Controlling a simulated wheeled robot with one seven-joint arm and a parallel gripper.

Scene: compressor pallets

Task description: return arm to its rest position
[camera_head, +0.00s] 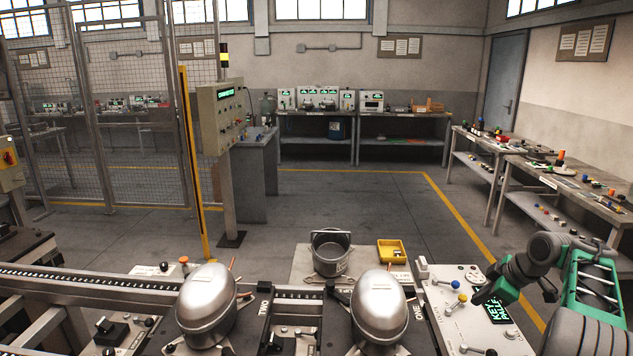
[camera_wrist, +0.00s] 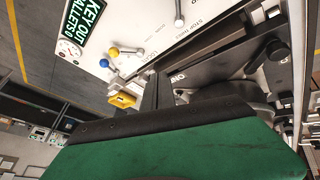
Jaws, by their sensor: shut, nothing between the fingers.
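My arm (camera_head: 550,250), green and dark grey, is bent at the right of the head view. Its end, my gripper (camera_head: 500,290), hangs low over the right part of the white control panel (camera_head: 455,317), beside the green-lettered display. The gripper is shut and empty; its fingers are hard to make out. In the wrist view a broad green and black part of my own arm fills the bottom. Beyond it are the panel with blue and yellow knobs (camera_wrist: 113,51) and the display (camera_wrist: 83,30).
Two silver domed compressors (camera_head: 206,305) (camera_head: 380,307) sit on the pallet line in front. A grey pot (camera_head: 331,255) and a yellow bin (camera_head: 391,251) stand behind them. A control box (camera_head: 222,115) on a post is at left. Workbenches line the right wall; the middle floor is clear.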

